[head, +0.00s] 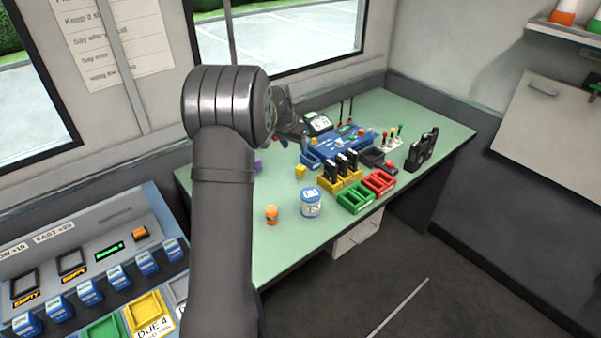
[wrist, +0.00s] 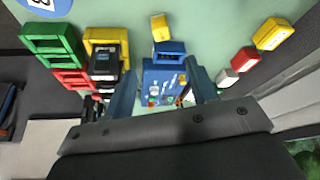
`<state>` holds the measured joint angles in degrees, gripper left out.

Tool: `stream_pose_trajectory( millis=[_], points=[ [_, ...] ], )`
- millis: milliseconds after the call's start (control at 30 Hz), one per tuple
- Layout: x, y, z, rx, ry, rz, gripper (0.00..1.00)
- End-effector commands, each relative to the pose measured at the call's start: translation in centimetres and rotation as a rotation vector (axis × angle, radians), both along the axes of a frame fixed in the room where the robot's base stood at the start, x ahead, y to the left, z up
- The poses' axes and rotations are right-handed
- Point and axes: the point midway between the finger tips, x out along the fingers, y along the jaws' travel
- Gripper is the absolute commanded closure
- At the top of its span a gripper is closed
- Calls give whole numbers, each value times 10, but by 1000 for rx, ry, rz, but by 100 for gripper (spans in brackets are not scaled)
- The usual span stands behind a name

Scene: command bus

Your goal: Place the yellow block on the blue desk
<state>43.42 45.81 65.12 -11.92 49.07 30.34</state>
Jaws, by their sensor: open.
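A small yellow block (head: 300,171) stands on the green table in the head view, in front of a small blue holder. In the wrist view a yellow block (wrist: 161,28) shows at the top, just beyond the blue holder (wrist: 170,49). The blue desk (head: 337,147) is a flat blue panel bearing small coloured pieces; in the wrist view it shows between the fingers (wrist: 150,73). My gripper (head: 292,128) is partly hidden behind my arm in the head view. In the wrist view my gripper (wrist: 163,85) is open, its fingers apart with nothing gripped.
Yellow (head: 338,183), green (head: 355,199) and red (head: 379,181) trays stand to the right, black devices in the yellow one. Another yellow piece (wrist: 273,34) lies right in the wrist view.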

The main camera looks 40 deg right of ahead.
Motion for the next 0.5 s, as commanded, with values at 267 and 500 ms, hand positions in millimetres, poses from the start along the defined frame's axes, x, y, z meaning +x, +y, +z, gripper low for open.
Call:
stream_pose_trajectory(
  millis=[267,500],
  points=[
    [9,-21,-57,1,1,0,47],
    [13,-32,-83,-1,0,0,47]
  ],
)
